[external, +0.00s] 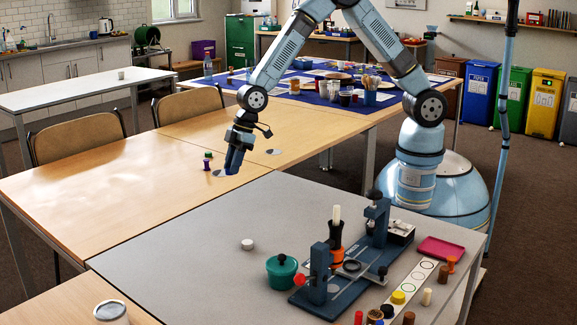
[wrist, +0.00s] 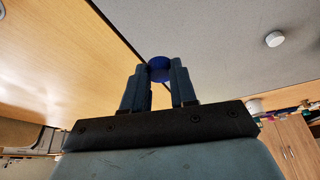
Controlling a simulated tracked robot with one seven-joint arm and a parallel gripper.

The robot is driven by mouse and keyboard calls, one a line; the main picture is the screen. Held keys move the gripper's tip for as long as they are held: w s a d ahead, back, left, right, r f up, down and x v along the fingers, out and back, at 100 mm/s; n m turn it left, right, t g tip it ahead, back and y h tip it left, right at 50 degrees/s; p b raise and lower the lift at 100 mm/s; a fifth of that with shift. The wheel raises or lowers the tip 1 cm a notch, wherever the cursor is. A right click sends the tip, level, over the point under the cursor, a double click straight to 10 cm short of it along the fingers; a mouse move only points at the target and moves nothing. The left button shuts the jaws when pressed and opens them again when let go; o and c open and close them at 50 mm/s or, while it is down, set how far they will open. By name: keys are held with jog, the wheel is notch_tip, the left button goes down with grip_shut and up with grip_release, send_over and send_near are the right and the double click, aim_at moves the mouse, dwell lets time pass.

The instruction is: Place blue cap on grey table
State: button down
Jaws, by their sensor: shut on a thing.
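My gripper (external: 233,165) hangs pointing down near the seam between the wooden table and the grey table (external: 200,225). In the wrist view my gripper (wrist: 160,80) is shut on a round blue cap (wrist: 159,69), held between the fingertips. The cap is seen there against the seam, with wood on the left and the grey table (wrist: 225,60) on the right. In the external view the cap is hard to tell from the blue fingers. I cannot tell its exact height above the tables.
A white cap (external: 247,244) sits on the grey table, with bare surface around it. A green pot (external: 282,271), a blue fixture (external: 335,285) and several small coloured pieces fill its right side. Small purple and green pieces (external: 207,163) stand on the wooden table (external: 110,200), left of my gripper.

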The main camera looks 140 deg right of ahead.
jog(key=w+a+f+n, duration=0.1)
jog(key=a, duration=1.1)
jog(key=w+a+f+n, duration=0.1)
jog(key=a+f, duration=0.1)
jog(key=a, duration=1)
jog(key=w+a+f+n+y, duration=0.1)
jog(key=a, duration=1.2)
jog(key=shift+f, duration=0.4)
jog(key=shift+d, duration=0.1)
